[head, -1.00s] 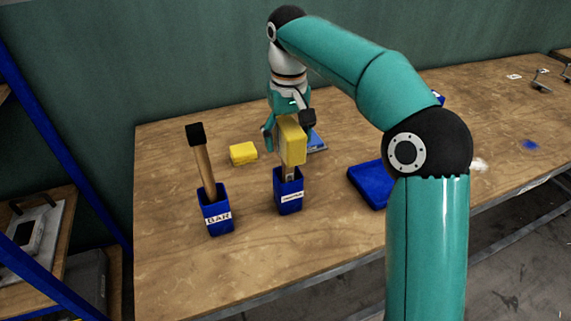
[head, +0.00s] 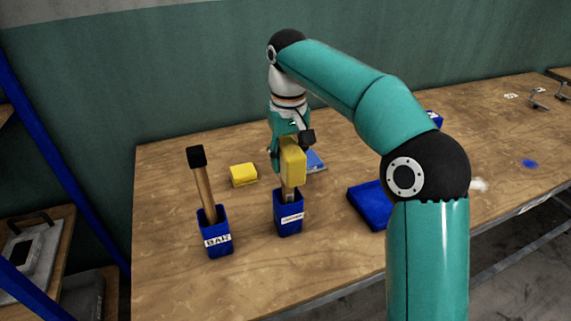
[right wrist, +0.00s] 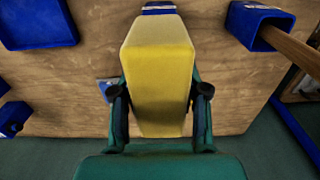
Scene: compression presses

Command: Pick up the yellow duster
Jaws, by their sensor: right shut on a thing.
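The yellow duster (head: 293,163) stands upright, its yellow block head on top and its handle end down in a labelled blue holder (head: 289,222). My right gripper (head: 291,147) comes from behind and above and is shut on the yellow head. In the right wrist view the duster (right wrist: 158,75) fills the middle, with a finger of my right gripper (right wrist: 160,100) against each side. The lower handle is hidden inside the holder. My left gripper is not in view.
A blue holder marked BAR (head: 215,248) with a black-topped wooden-handled tool (head: 203,180) stands left. A small yellow block (head: 243,174) lies behind it. A blue tray (head: 368,205) lies to the right, partly behind my arm. The table's front left is clear.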

